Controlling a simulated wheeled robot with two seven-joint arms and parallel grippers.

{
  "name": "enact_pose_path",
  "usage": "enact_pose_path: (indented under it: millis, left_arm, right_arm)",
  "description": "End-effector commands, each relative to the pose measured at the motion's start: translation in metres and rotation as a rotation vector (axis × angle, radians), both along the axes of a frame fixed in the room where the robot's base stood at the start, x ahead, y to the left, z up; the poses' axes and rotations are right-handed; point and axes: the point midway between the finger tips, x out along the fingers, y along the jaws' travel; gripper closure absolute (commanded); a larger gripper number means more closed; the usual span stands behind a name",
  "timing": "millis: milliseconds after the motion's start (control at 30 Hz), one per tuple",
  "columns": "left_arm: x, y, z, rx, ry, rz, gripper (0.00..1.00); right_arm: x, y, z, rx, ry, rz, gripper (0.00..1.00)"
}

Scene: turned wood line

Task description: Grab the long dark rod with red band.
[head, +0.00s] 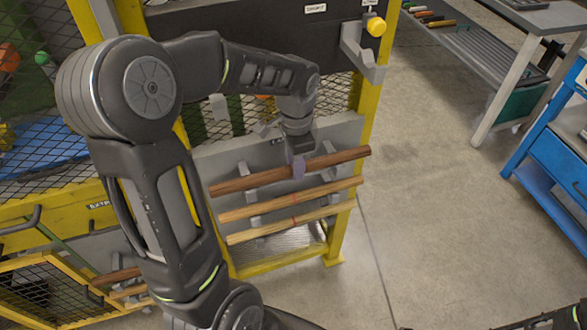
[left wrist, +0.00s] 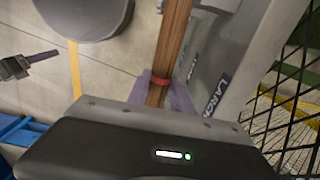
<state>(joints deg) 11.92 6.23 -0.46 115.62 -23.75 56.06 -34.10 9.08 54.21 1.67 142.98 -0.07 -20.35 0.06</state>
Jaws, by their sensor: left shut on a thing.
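The long dark rod with the red band (head: 340,158) lies across the front of a grey panel, above two paler rods. My left gripper (head: 298,168) is shut on it near its middle. In the left wrist view the rod (left wrist: 175,40) runs away from me between the purple fingers (left wrist: 165,92), with its red band right at the fingertips. In the head view the fingers hide that band. I cannot tell whether the rod still touches its holder. What looks like my right gripper (left wrist: 40,58) shows at the left of the wrist view, too small to judge its opening.
Two lighter rods, an upper one (head: 325,189) and a lower one (head: 325,212), sit on grey holders just below. A yellow post (head: 376,85) and the grey panel (head: 345,132) are close by. Open floor (head: 440,200) lies to the right, before a blue cabinet (head: 555,150).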

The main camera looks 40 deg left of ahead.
Motion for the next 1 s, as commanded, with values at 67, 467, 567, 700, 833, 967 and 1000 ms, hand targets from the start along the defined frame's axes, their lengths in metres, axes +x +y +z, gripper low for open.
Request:
enact_pose_path:
  millis: [67, 467, 567, 700, 833, 967, 1000]
  left_arm:
    - [0.000, 0.000, 0.000, 0.000, 0.000, 0.000, 1.00]
    - [0.000, 0.000, 0.000, 0.000, -0.001, 0.000, 1.00]
    - [0.000, -0.001, 0.002, 0.000, -0.001, 0.000, 1.00]
    - [-0.001, -0.003, 0.007, 0.001, -0.003, 0.000, 1.00]
    - [-0.001, -0.003, 0.020, 0.001, -0.004, 0.000, 1.00]
    - [-0.001, -0.003, 0.038, 0.000, -0.005, 0.000, 1.00]
    - [-0.001, -0.003, 0.044, 0.001, -0.004, 0.000, 1.00]
  right_arm:
    - [0.000, 0.000, 0.000, 0.000, 0.000, 0.000, 0.47]
    - [0.000, 0.000, 0.000, 0.000, 0.000, 0.000, 0.47]
    - [0.000, 0.000, -0.001, 0.000, 0.000, 0.000, 0.47]
    - [0.000, 0.000, -0.005, 0.000, 0.000, 0.000, 0.47]
    - [0.000, 0.000, -0.005, 0.000, 0.000, 0.000, 0.47]
    - [0.000, 0.000, -0.007, 0.000, 0.000, 0.000, 0.47]
    - [0.000, 0.000, -0.007, 0.000, -0.001, 0.000, 0.47]
